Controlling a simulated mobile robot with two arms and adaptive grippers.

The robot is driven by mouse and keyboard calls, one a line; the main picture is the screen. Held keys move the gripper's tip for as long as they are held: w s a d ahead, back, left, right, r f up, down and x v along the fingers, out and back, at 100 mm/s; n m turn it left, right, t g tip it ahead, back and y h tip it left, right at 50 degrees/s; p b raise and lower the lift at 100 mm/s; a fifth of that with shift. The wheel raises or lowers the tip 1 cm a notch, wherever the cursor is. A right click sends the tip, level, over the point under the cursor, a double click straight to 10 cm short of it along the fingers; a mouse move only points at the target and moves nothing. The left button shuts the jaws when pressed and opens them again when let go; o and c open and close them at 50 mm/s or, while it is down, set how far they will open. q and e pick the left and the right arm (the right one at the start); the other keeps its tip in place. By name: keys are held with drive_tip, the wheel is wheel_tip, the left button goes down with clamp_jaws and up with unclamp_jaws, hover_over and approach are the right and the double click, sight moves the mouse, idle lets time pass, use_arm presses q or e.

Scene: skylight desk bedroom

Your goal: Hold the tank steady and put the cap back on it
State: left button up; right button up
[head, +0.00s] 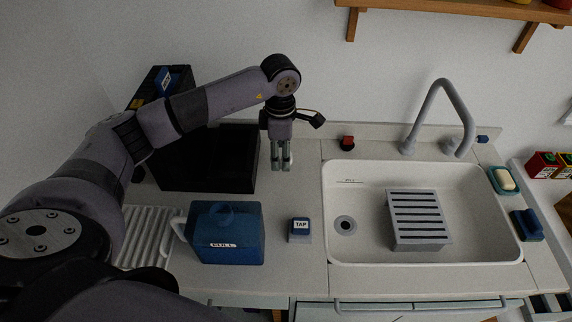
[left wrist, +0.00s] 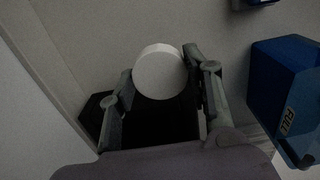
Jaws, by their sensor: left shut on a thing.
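The tank (head: 232,248) is a blue box with a "FULL" label and a pale handle on its left side. It stands upright on the counter left of the sink, with a round blue neck on top. It also shows at the right of the left wrist view (left wrist: 282,75). My left gripper (head: 282,166) is above the counter, behind and right of the tank and apart from it. It is shut on the white round cap (left wrist: 159,72), seen between its fingers in the left wrist view. The cap is hard to make out in the head view. My right gripper is not in view.
A black open bin (head: 205,178) stands behind the tank. A small block marked "TAP" (head: 300,238) is right of the tank. The sink (head: 370,185) with a grey slotted rack (head: 418,238) is farther right, below a grey faucet (head: 440,90). Bare counter lies between bin and sink.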

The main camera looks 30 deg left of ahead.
sight(281, 155)
use_arm(q)
wheel_tip(281, 155, up, 10)
drive_tip(key=p, duration=0.4)
drive_tip(key=shift+f, duration=0.2)
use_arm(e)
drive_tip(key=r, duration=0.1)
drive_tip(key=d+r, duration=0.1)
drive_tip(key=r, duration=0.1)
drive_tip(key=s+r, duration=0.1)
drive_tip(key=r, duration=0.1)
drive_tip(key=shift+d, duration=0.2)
use_arm(q)
drive_tip(key=s+d+f+m+b, duration=0.2)
drive_tip(key=s+d+m, duration=0.3)
drive_tip(key=m, duration=0.6)
drive_tip(key=s+d+f+m+b, duration=0.2)
drive_tip(key=s+d+m+b, duration=0.2)
drive_tip(key=s+m, duration=0.5)
drive_tip(key=d+m, duration=0.1)
drive_tip(key=m, duration=0.2)
drive_tip(key=shift+s+m, duration=0.25)
drive_tip(key=shift+m, duration=0.05)
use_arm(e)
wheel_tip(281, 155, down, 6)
use_arm(q)
drive_tip(key=shift+f, duration=0.1)
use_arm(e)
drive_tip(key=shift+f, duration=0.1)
